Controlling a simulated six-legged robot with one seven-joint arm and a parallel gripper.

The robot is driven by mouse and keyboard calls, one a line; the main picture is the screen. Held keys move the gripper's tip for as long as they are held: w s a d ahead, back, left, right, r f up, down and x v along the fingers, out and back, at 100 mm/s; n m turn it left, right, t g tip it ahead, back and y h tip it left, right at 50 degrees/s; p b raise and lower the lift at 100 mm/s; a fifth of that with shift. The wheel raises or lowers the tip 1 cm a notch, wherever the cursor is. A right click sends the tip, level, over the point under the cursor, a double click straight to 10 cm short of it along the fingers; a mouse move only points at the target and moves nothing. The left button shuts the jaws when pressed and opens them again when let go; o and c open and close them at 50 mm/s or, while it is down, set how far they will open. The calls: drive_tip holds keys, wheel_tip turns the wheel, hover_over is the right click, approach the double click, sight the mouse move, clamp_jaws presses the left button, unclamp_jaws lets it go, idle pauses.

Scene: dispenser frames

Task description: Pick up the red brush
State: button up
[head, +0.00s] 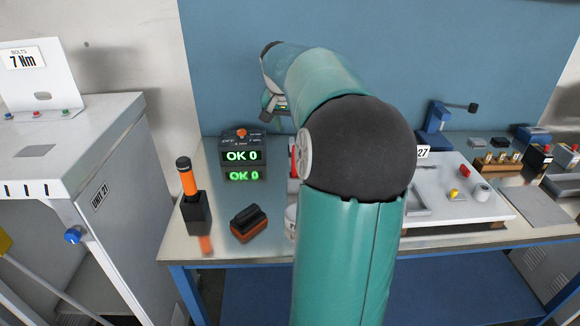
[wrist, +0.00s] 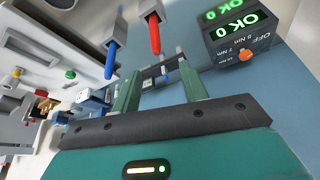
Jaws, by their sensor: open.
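A brush-like block (head: 247,223) with a black top and an orange-red lower part lies on the front left of the bench. It is the closest match to the red brush, and I cannot make it out in the wrist view. My gripper (head: 275,103) is raised behind and above the bench, partly hidden by my own arm, well apart from the block. In the wrist view my gripper (wrist: 161,70) has its two green fingers spread apart, with nothing held between them.
An orange-handled tool (head: 188,180) stands in a black holder left of the block. A display box (head: 242,152) reading "OK 0" is behind it. A red-handled tool (wrist: 154,35) and a blue-handled one (wrist: 111,58) show in the wrist view. A pale tray (head: 480,212) lies right.

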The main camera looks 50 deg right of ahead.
drive_tip(key=shift+s+x, duration=0.2)
drive_tip(key=shift+x, duration=3.15)
drive_tip(key=shift+s+x, duration=0.15)
drive_tip(key=shift+x, duration=3.15)
clamp_jaws()
